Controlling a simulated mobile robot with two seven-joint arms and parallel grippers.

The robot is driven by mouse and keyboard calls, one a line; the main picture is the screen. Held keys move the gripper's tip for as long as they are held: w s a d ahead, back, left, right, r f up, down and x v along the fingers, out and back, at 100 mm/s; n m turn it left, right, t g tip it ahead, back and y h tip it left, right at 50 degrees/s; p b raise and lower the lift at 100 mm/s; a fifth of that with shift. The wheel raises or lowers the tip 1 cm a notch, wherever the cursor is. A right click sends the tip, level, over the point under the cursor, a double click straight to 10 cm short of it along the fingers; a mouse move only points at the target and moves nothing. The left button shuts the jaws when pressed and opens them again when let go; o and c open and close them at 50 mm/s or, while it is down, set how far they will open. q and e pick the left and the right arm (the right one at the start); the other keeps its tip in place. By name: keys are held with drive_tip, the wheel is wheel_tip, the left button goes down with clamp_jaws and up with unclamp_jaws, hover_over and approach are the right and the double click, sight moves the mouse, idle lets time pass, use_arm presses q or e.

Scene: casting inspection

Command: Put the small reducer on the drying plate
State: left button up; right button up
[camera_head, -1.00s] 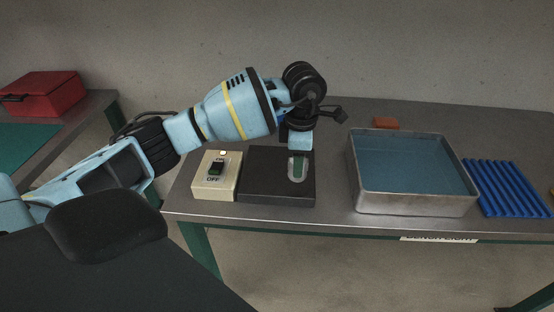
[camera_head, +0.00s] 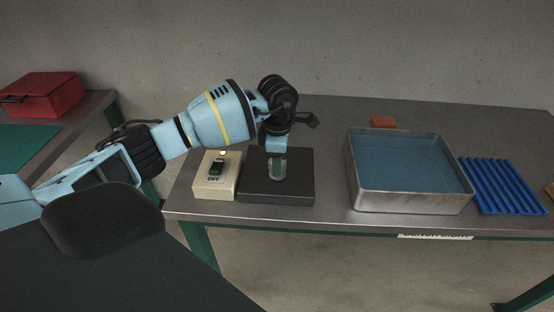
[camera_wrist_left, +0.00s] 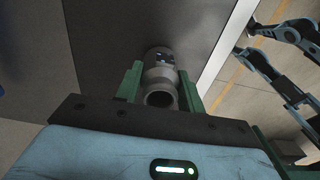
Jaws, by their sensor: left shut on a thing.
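My left gripper (camera_head: 277,152) is shut on the small reducer (camera_head: 277,172), a short grey pipe fitting. It holds the reducer over the black plate (camera_head: 300,190), which I take for the drying plate. In the left wrist view the reducer (camera_wrist_left: 160,75) sits between two green fingers, its open round end toward the camera. The reducer looks roughly upright in the head view. I cannot tell whether its bottom touches the plate. My right gripper does not show in the head view.
A cream switch box (camera_head: 202,186) with a dark rocker stands left of the plate. A metal basin of blue liquid (camera_head: 410,201) and a blue ribbed mat (camera_head: 500,186) are to the right. An orange block (camera_head: 383,122) lies behind the basin. Bare table lies between plate and basin.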

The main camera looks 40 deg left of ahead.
use_arm(q)
drive_tip(key=shift+f, duration=0.1)
drive_tip(key=o, duration=1.2)
wheel_tip(320, 180, up, 12)
